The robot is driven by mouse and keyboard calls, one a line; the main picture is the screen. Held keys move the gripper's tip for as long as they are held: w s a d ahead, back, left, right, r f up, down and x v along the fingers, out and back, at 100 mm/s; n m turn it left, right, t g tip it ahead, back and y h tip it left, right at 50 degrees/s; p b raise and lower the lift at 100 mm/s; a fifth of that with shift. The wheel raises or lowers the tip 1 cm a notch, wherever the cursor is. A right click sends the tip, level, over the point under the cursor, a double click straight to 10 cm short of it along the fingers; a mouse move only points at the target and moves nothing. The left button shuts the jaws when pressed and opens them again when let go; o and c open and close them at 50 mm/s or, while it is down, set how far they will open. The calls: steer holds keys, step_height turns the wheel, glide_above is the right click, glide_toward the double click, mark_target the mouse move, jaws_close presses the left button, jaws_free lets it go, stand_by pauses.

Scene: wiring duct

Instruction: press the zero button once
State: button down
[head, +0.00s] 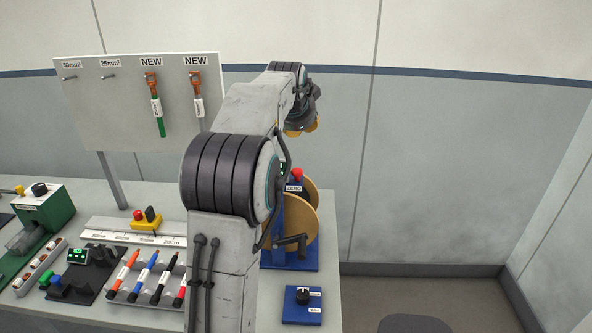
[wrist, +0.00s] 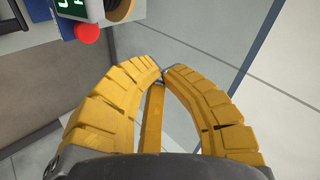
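The zero button is a red knob (head: 297,174) on top of the blue stand with the wooden reel, with a white label just below it. The red button lies to the left of the tips there, not touched.
The reel (head: 311,222) with its crank stands below the knob. A small blue box (head: 302,305) with a dark knob sits at the bench's front right. A tool board (head: 130,105) stands behind.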

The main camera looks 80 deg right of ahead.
mark_target(300, 169)
steer(key=shift+a+m, duration=0.15)
steer(key=shift+m, duration=0.15)
step_height(300, 169, down, 9)
steer(key=b, duration=0.5)
steer(key=shift+r, duration=0.1)
stand_by(0.4)
steer(key=c, duration=1.9)
jaws_free()
jaws_close()
steer(key=shift+f+b, duration=0.2)
steer(key=shift+b, duration=0.2)
steer(key=shift+f, duration=0.2)
